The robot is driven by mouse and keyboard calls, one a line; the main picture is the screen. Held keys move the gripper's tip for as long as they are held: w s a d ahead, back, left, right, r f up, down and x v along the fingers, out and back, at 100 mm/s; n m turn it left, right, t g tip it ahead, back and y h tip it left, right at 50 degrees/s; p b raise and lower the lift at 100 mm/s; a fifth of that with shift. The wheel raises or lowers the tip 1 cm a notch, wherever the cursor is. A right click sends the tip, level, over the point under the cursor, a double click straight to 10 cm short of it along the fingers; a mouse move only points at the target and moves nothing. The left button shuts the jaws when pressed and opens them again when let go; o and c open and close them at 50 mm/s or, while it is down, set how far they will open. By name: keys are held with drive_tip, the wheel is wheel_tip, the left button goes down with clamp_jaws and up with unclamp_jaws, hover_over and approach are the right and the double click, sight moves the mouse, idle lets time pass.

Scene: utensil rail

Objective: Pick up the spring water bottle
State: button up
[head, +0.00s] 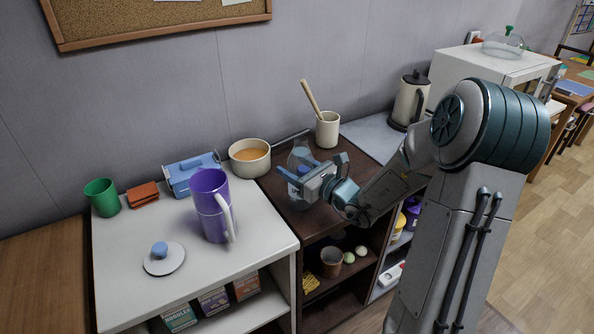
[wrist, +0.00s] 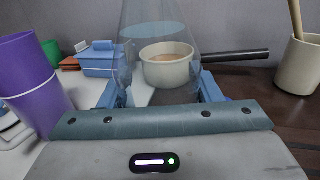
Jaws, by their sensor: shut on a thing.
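The spring water bottle (head: 298,158) is clear with a bluish tint and stands upright over the dark brown top in the head view. My gripper (head: 300,181) is shut on it, with a blue finger on each side of its body. In the wrist view the clear bottle (wrist: 160,70) fills the space between the fingers of my gripper (wrist: 163,90), and a pot shows through it.
A pot of orange soup (head: 250,158) stands just left of the bottle, and a utensil crock (head: 327,130) behind right. A purple pitcher (head: 209,205), a blue box (head: 191,174), a green cup (head: 102,197) and a lid (head: 164,258) are on the white top. A kettle (head: 409,101) stands farther right.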

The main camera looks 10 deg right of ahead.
sight(297, 150)
drive_tip(key=shift+r, duration=0.7)
drive_tip(key=r, duration=0.3)
drive_tip(key=shift+w+d+r, duration=0.15)
drive_tip(key=shift+w+d, duration=0.1)
drive_tip(key=shift+w, duration=0.15)
drive_tip(key=w+d+r, duration=0.5)
drive_tip(key=w+r, duration=0.1)
drive_tip(key=w, duration=0.3)
drive_tip(key=shift+d+p, duration=0.3)
drive_tip(key=shift+d, duration=0.1)
